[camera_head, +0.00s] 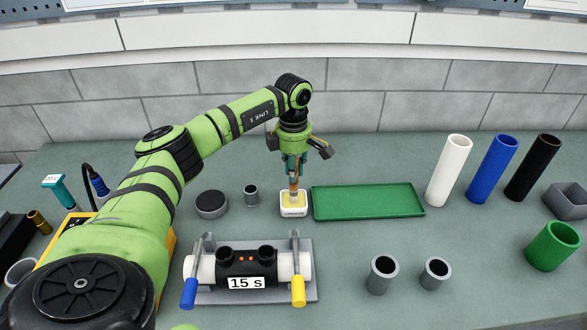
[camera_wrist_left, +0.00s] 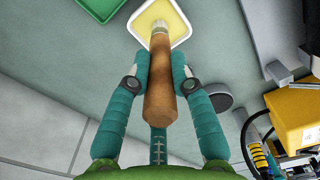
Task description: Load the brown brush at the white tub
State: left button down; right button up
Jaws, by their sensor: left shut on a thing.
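The brown brush (camera_wrist_left: 160,80) is held in my left gripper (camera_head: 293,181), its wooden handle between the two teal fingers, which also show in the left wrist view (camera_wrist_left: 158,85). The brush points down, with its bristle end at the white tub (camera_head: 293,207). The tub is a small square white container with a yellowish inside, and it also shows in the left wrist view (camera_wrist_left: 184,35). The bristle tip is over or in the yellow contents; I cannot tell how deep. My right gripper is not in view.
A green tray (camera_head: 368,201) lies right of the tub. In front stands a grey fixture with a "15 s" label (camera_head: 246,283) and blue and yellow levers. A dark round puck (camera_head: 211,204) and small grey cup (camera_head: 251,195) are left. White, blue and black tubes stand right.

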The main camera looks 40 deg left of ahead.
pick_arm(q)
jog(key=shift+r+p, duration=2.65)
jog(key=shift+r, duration=0.85)
jog(key=shift+f, duration=0.1)
